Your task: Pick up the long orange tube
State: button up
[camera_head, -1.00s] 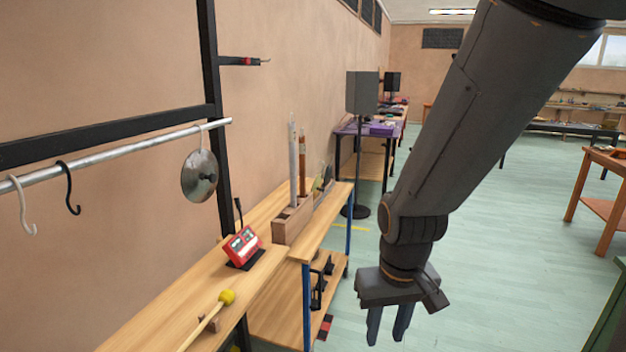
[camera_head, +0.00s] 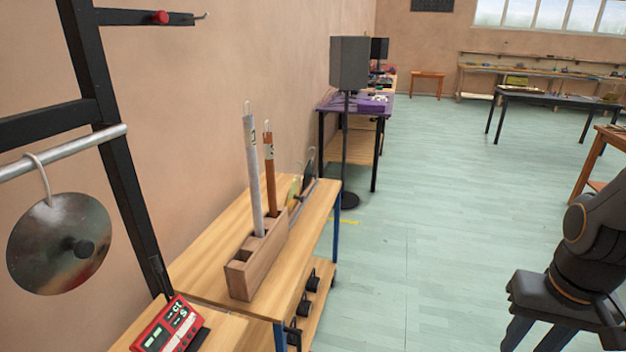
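The long orange tube (camera_head: 270,172) stands upright in a wooden holder block (camera_head: 258,262) on the bench by the left wall. A taller white-grey tube (camera_head: 254,180) stands in the same block, just left of it. Their lower ends are hidden inside the block. My gripper (camera_head: 530,338) is at the lower right, over the floor, well to the right of the tubes and apart from them. Its fingers point down and are spread, with nothing seen between them; their tips are cut off by the frame edge.
A red device (camera_head: 168,326) sits at the near bench end. A metal disc (camera_head: 58,244) hangs from a rail at left. A black stand with a grey speaker (camera_head: 349,64) is beyond the bench. The green floor (camera_head: 405,240) right of the bench is clear.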

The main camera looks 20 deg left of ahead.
aim_at(268, 147)
jog(key=u, duration=0.2)
jog(key=i, duration=1.3)
jog(key=u, duration=0.5)
